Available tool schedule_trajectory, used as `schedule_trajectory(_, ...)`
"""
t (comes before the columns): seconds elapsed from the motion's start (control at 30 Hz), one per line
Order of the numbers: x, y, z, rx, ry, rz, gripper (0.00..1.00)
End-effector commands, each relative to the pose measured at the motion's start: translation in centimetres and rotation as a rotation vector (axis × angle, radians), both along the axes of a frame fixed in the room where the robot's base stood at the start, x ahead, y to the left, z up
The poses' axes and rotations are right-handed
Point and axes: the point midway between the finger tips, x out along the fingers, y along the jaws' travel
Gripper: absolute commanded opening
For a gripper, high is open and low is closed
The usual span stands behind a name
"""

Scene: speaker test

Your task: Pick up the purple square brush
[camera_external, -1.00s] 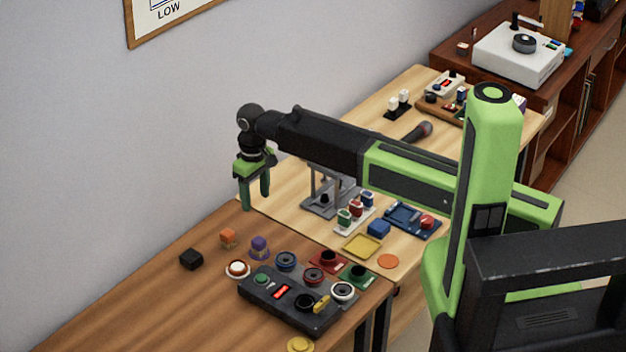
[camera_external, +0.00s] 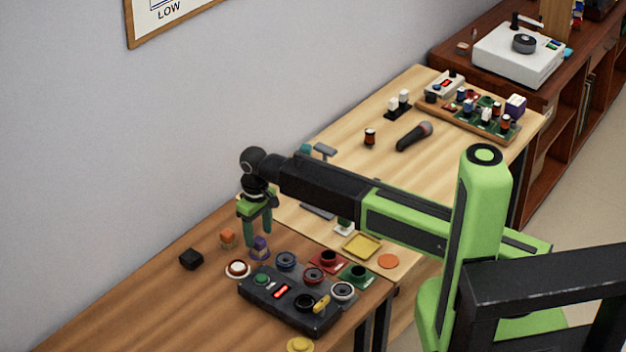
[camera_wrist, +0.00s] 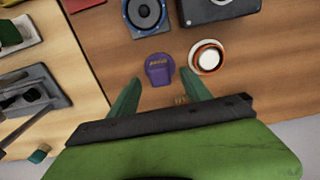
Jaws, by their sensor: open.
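The purple square brush (camera_external: 260,246) stands on the brown table, just beyond the white cup-like piece. In the wrist view, the purple brush (camera_wrist: 159,68) lies just past the fingertips, between their lines. My gripper (camera_external: 258,236) points down with its green fingers close above the brush. The wrist view shows my gripper (camera_wrist: 160,80) open, with nothing held. I cannot tell whether a finger touches the brush.
A white-rimmed round piece (camera_wrist: 207,56) sits close beside the brush. An orange block (camera_external: 228,238) and a black block (camera_external: 191,259) stand to the left. A blue-ringed speaker (camera_external: 286,261) and a dark control box (camera_external: 290,300) lie to the right. Bare table is at front left.

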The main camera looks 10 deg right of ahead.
Motion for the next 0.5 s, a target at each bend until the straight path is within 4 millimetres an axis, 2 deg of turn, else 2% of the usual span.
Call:
schedule_trajectory(0.03, 0.1, 0.0, -1.6, 0.000, 0.000, 0.000, 0.56)
schedule_trajectory(0.2, 0.1, 0.0, -4.4, 0.000, 0.000, 0.000, 0.56)
schedule_trajectory(0.47, 0.1, 0.0, -4.2, 0.000, 0.000, 0.000, 0.56)
schedule_trajectory(0.5, 0.1, 0.0, -4.2, 0.000, 0.000, 0.000, 0.52)
